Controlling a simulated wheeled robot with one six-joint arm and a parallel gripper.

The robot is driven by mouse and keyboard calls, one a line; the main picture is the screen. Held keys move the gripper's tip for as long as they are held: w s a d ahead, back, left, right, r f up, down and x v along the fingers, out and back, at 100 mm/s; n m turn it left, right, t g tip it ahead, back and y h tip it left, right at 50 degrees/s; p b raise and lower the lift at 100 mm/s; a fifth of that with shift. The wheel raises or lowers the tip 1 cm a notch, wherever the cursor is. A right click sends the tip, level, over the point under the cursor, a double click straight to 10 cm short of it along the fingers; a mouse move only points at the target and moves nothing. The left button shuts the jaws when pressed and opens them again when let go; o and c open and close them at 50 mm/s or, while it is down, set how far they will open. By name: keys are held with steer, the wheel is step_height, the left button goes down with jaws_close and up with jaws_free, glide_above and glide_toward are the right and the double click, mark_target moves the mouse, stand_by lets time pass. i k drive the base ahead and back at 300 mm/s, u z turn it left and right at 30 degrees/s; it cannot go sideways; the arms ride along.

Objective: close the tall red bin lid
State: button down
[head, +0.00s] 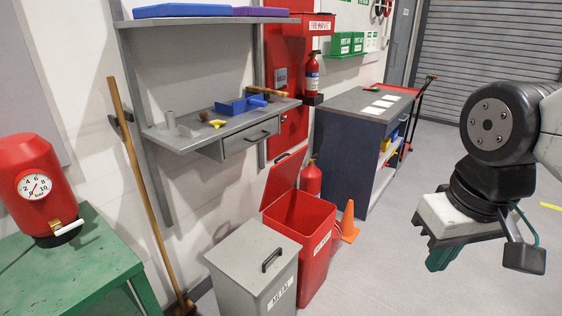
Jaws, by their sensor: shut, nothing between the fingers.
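The tall red bin (316,257) stands on the floor near the middle of the head view, with a white label on its front. Its red lid (285,184) is hinged at the back left and stands raised, tilted up, so the bin's mouth is open. My gripper (440,262) hangs at the right of the view, pointing down, well to the right of the bin and apart from it. Its fingers look shut and hold nothing.
A grey lidded metal bin (251,262) stands in front left of the red bin. An orange cone (348,222) and a red extinguisher (311,178) stand behind it. A dark cabinet (345,150) is at the back. The floor between bin and gripper is clear.

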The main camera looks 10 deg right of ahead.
mark_target(282, 177)
steer(key=u, duration=0.45)
steer(key=i, duration=1.3)
steer(key=z, duration=0.45)
